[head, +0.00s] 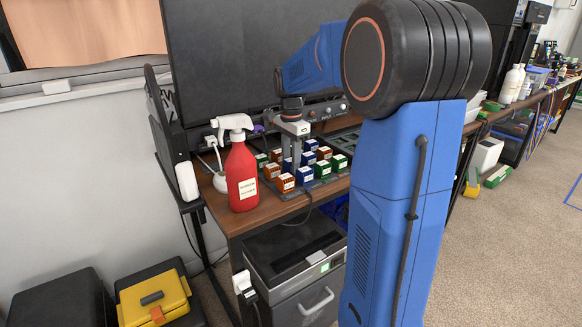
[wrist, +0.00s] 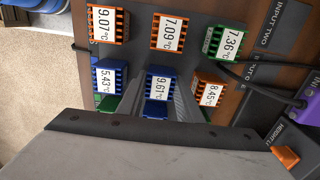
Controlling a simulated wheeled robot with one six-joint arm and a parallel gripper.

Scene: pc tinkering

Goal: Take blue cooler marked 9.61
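The blue cooler marked 9.61 (wrist: 158,84) sits among other coolers on the bench, its white label facing up in the wrist view. My gripper (wrist: 159,92) is open, with one grey finger on each side of this cooler in the picture. I cannot tell whether the fingers touch it or how far down they reach. In the head view my gripper (head: 291,163) points down over the group of coolers. The 9.61 label cannot be read there.
Close neighbours are a blue cooler marked 5.43 (wrist: 108,79), an orange one marked 8.45 (wrist: 208,92) and an orange one marked 7.09 (wrist: 170,32). A red spray bottle (head: 241,175) stands left of the coolers. A black cable (wrist: 262,68) runs on the right.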

